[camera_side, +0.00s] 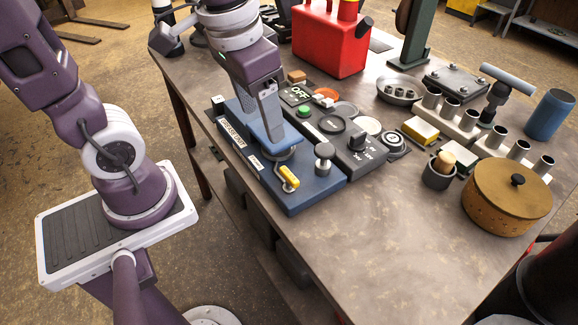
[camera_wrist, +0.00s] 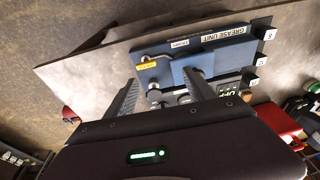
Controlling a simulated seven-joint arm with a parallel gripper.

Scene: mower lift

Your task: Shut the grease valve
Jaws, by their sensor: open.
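The blue grease unit (camera_side: 310,190) lies along the table's left edge and carries a "GREASE UNIT" label; it also shows in the wrist view (camera_wrist: 215,58). A small valve lever with a yellow grip (camera_side: 288,178) is at its near end. In the wrist view the yellow grip (camera_wrist: 146,66) shows at the end of a bent grey lever. My gripper (camera_side: 272,135) is over the unit's raised blue part, pointing down, behind the lever in the side view. In the wrist view my gripper (camera_wrist: 162,80) is open, with nothing seen between its fingers. Finger contact with the unit cannot be told.
A grey knob (camera_side: 323,155) stands on the unit beside the lever. A dark control panel with an OFF label and dial (camera_side: 358,138) adjoins it. A red can (camera_side: 328,42) stands behind, and a brown lidded pot (camera_side: 506,195) at right. The near tabletop is clear.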

